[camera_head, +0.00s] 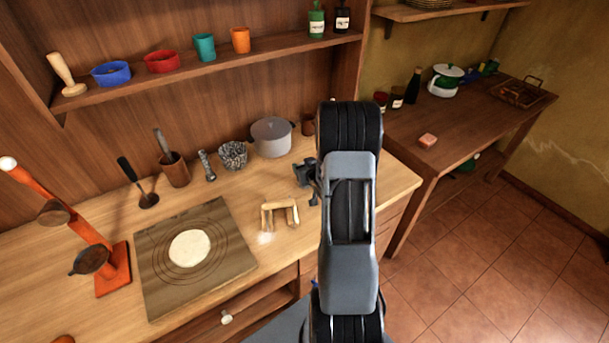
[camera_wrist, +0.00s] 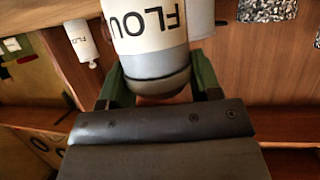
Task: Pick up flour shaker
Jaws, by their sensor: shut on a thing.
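The flour shaker (camera_wrist: 150,40) fills the upper middle of the wrist view. It has a white label with dark, upside-down letters reading "FLOU" and a grey lower band with a darker rounded end. My gripper (camera_wrist: 162,88) has its green fingers on either side of this end and is shut on the shaker. In the head view my arm covers the fingers and the shaker, so neither shows clearly there. I cannot tell from these views how far the shaker is from the counter.
On the counter (camera_head: 60,303) are a board (camera_head: 155,282) with dough (camera_head: 189,249), a grey pot (camera_head: 271,138), a wooden stand (camera_head: 280,211) and a dark metal device (camera_head: 305,175) beside my arm. A shelf (camera_head: 190,66) with cups runs above. A side table (camera_head: 470,120) stands right.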

